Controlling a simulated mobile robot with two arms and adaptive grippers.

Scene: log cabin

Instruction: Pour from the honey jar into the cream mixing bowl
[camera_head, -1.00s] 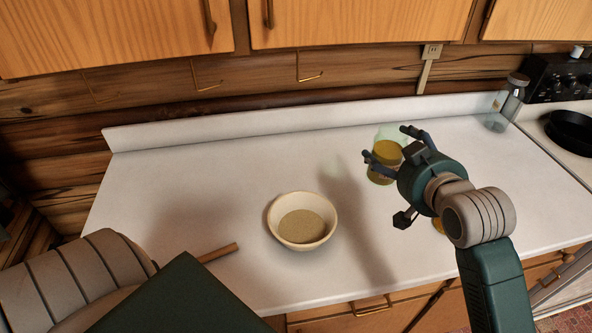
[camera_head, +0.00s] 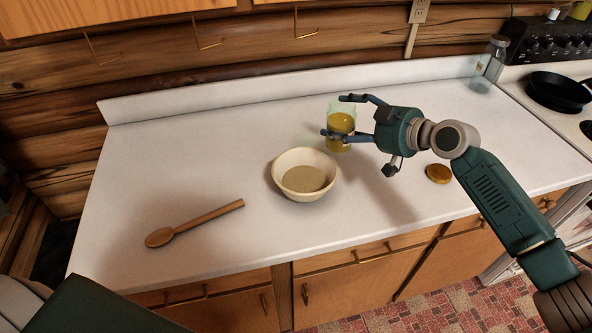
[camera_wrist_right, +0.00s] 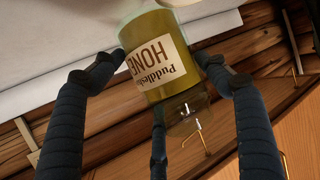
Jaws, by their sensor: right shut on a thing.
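The cream mixing bowl (camera_head: 279,180) stands upright on the white counter, with a tan, grainy content in it. My right gripper (camera_head: 338,116) is shut on the honey jar (camera_head: 341,124), just behind and right of the bowl. The jar is glass, yellow in its lower part and clear above, and looks about upright in the head view. In the right wrist view the jar (camera_wrist_right: 172,85) sits between the dark fingers, with its "HONEY" label showing. My left gripper is out of view; only part of my left arm shows at the bottom left.
A wooden spoon (camera_head: 200,222) lies left of the bowl. A round golden lid (camera_head: 438,173) lies on the counter below my right forearm. A glass bottle (camera_head: 489,66) stands at the back right, beside the stove with a black pan (camera_head: 558,92).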

